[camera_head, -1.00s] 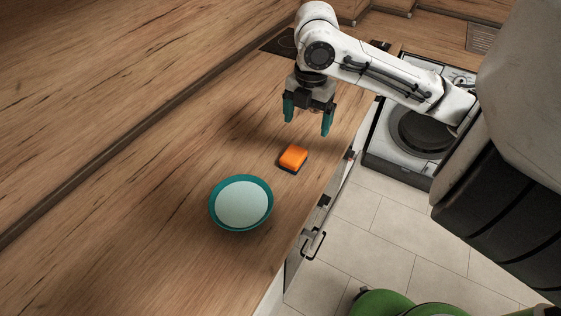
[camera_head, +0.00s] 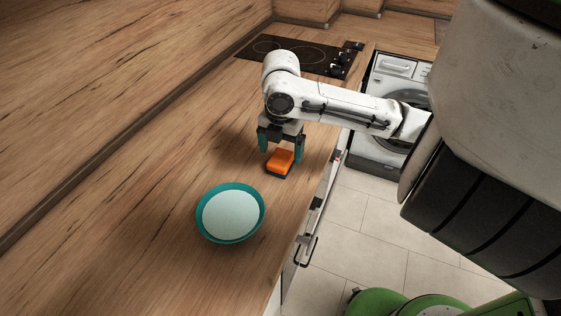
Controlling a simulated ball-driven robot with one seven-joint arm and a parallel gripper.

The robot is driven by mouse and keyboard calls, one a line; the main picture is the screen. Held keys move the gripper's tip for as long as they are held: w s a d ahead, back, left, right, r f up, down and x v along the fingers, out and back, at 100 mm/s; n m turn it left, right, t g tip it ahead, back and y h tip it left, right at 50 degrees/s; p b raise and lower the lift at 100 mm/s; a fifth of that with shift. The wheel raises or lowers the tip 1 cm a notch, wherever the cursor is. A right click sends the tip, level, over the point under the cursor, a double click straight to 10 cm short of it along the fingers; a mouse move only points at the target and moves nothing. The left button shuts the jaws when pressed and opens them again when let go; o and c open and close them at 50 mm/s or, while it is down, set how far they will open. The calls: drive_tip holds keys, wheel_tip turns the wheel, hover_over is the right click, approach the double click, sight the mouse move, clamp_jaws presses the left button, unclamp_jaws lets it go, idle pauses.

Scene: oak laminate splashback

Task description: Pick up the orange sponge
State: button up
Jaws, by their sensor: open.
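The orange sponge (camera_head: 280,160) is a small block with a dark underside, lying on the wooden counter near its front edge. My gripper (camera_head: 281,155) points down over it with its teal fingers apart. One finger is at the sponge's left side and the other at its right. The sponge's near side shows clearly between and in front of the fingers. Whether the fingers touch the sponge or the counter cannot be told.
A teal-rimmed plate or bowl (camera_head: 257,223) with a pale inside stands on the counter (camera_head: 150,260) in front of the sponge. A black cooktop (camera_head: 300,52) is behind the arm. A washing machine (camera_head: 392,75) stands at the right, below the counter. The counter's left part is clear.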

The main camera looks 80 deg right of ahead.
sight(281, 157)
wheel_tip(281, 157, down, 4)
drive_tip(key=shift+d+f, duration=0.1)
drive_tip(key=shift+d, duration=0.05)
drive_tip(key=c, duration=1)
drive_tip(key=shift+c, duration=0.2)
wheel_tip(281, 157, up, 10)
idle(0.3)
